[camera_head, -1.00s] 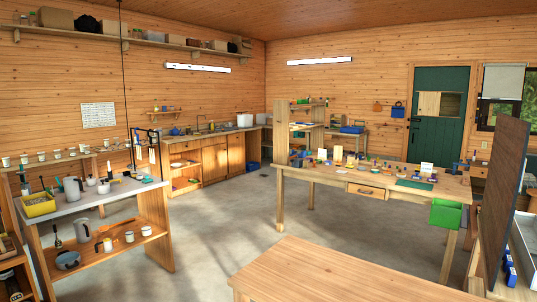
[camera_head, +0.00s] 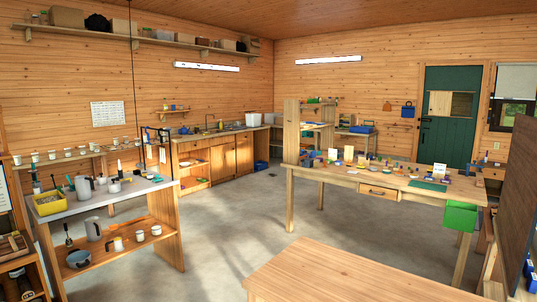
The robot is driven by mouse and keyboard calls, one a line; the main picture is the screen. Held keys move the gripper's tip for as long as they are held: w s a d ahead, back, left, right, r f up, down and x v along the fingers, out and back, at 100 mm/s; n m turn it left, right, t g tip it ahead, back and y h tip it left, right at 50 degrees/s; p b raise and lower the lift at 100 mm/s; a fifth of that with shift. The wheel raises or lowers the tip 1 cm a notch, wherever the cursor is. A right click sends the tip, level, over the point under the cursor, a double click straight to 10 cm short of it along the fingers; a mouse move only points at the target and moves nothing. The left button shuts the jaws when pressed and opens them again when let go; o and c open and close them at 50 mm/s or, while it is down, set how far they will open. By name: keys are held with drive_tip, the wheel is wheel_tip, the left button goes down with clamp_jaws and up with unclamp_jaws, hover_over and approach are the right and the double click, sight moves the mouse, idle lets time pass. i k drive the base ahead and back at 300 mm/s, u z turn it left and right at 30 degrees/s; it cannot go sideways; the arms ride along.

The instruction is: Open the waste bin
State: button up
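No thing in view is clearly a waste bin with a lid. A green open-looking box (camera_head: 460,216) hangs at the right end of the long wooden workbench (camera_head: 340,176). A small blue container (camera_head: 261,165) stands on the floor by the far cabinets. I cannot tell whether either one is the waste bin. My gripper is not in view.
A wooden table (camera_head: 350,272) fills the near foreground. A dark upright panel (camera_head: 513,205) stands at the right edge. A shelved cart (camera_head: 165,232) with jugs and cups is at left. Grey floor (camera_head: 230,225) lies clear between cart and workbench.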

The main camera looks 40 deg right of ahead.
sight(244, 141)
drive_tip(key=u, duration=0.15)
drive_tip(key=k, duration=0.2)
drive_tip(key=z, duration=1.55)
drive_tip(key=k, duration=0.95)
drive_tip(key=u, duration=0.15)
drive_tip(key=i, duration=0.95)
drive_tip(key=z, duration=0.05)
